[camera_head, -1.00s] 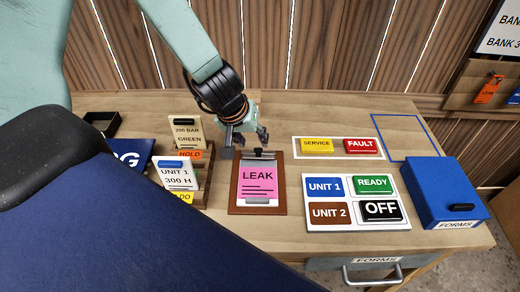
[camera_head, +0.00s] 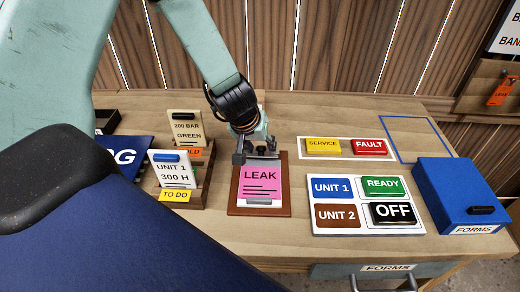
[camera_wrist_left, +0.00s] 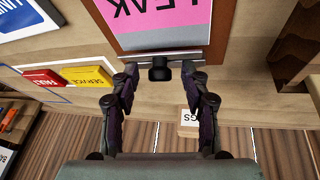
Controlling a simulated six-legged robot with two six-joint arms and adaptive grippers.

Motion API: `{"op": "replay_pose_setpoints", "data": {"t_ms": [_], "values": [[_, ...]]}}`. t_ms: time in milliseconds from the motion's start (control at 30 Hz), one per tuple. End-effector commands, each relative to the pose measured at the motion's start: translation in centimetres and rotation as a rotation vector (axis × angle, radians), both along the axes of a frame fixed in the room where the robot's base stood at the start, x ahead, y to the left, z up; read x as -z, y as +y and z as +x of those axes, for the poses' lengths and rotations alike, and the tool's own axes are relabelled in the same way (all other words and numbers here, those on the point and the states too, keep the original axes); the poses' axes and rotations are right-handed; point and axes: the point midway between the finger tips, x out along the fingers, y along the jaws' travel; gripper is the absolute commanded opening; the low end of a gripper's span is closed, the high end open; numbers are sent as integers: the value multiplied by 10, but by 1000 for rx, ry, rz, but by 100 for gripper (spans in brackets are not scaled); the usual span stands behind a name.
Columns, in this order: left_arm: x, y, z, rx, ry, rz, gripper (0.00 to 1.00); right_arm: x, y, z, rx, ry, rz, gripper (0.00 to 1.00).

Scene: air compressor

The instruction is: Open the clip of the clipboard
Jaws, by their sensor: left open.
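The brown clipboard (camera_head: 285,190) lies on the workbench with a pink LEAK sheet (camera_head: 260,180) on it. Its clip is at the far edge and is mostly hidden by my gripper in the head view. In the left wrist view, the clip's dark tab (camera_wrist_left: 160,72) and metal bar (camera_wrist_left: 150,55) show at the edge of the clipboard (camera_wrist_left: 219,35). My left gripper (camera_head: 258,152) is open over the clip end. In the left wrist view, its fingertips (camera_wrist_left: 161,76) are on either side of the dark tab, with gaps visible. My right gripper is not in view.
A card holder (camera_head: 200,185) stands left of the clipboard. To the right are a white panel of unit plates (camera_head: 366,227), SERVICE and FAULT plates (camera_head: 345,147) and a blue FORMS box (camera_head: 450,195). A wooden wall (camera_head: 330,45) rises behind the bench.

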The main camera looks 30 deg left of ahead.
Motion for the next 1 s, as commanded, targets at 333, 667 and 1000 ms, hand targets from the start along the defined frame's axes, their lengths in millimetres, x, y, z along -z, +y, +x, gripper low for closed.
{"op": "replay_pose_setpoints", "data": {"t_ms": [333, 667, 1000], "values": [[1, 0, 1, 1, 0, 0, 43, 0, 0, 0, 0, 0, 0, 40], [1, 0, 1, 0, 0, 0, 15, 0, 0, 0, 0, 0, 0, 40], [1, 0, 1, 0, -1, 0, 0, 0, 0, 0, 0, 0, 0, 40]]}}
